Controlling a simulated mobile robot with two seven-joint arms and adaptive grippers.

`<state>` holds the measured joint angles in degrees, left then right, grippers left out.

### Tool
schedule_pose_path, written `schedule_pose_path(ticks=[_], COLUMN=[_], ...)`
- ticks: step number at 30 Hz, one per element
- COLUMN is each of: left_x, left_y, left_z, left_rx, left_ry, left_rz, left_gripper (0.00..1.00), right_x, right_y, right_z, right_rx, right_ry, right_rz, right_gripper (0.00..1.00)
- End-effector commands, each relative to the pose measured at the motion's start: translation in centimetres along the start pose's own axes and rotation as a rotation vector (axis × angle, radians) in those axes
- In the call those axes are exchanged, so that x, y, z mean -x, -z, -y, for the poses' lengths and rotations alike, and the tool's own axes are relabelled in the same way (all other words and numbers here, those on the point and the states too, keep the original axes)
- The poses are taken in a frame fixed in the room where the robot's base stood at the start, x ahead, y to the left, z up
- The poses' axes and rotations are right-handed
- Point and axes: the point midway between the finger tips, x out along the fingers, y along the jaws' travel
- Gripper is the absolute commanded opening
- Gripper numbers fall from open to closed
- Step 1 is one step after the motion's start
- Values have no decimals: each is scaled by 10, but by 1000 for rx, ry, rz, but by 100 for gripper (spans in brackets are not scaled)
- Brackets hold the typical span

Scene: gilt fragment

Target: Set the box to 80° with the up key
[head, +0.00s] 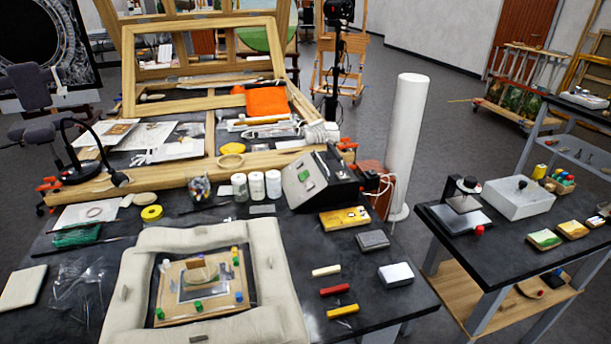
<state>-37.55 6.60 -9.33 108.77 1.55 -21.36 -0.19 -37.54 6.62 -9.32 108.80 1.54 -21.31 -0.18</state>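A box with a pale sloped front panel and dark sides (309,188) stands at the back right of the near dark table. A small green display (304,175) shows on its panel, with small dark marks near it. The digits and the labels of its keys are too small to read, so I cannot tell which key is the up key. Neither of my grippers is in the head view, and nothing of mine touches the box.
White jars (256,185) stand left of the box, and a yellow case (344,219) lies in front of it. A white column (406,140) rises behind right. A padded frame (278,262) fills the table's front middle. A side table (470,254) stands right.

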Motion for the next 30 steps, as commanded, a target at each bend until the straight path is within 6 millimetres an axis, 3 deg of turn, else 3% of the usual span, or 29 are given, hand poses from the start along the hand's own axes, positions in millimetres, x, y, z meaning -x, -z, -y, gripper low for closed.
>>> schedule_pose_path(ticks=[28,29,30], left_x=[0,0,0], left_y=[1,1,1], left_z=[0,0,0], left_rx=[1,0,0], left_ry=[0,0,-1], left_rz=[-1,-1,-1], left_gripper=[0,0,0], right_x=[0,0,0], right_y=[0,0,0], right_z=[0,0,0], right_rx=[0,0,0], right_ry=[1,1,1], right_rz=[0,0,0], right_gripper=[100,97,87])
